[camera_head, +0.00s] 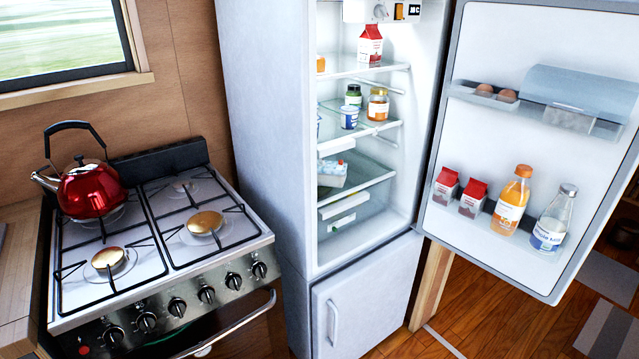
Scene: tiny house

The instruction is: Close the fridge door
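The fridge (262,130) stands in the middle of the head view, with its upper compartment open. Its door (480,140) is swung wide open to the right, with the inner side and its shelves facing me. The door shelves hold eggs, two small red cartons, an orange bottle (511,203) and a clear bottle (553,220). Inside the fridge are a red and white carton (370,44), jars and other food on glass shelves. The lower door (365,300) with its vertical handle is shut. The upper door's handle is not visible. Neither gripper is in view.
A gas stove (150,240) with a red kettle (90,190) stands left of the fridge. Its oven handle (230,325) sticks out in front. Wooden floor (500,310) is visible below the open door, with grey mats at the right.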

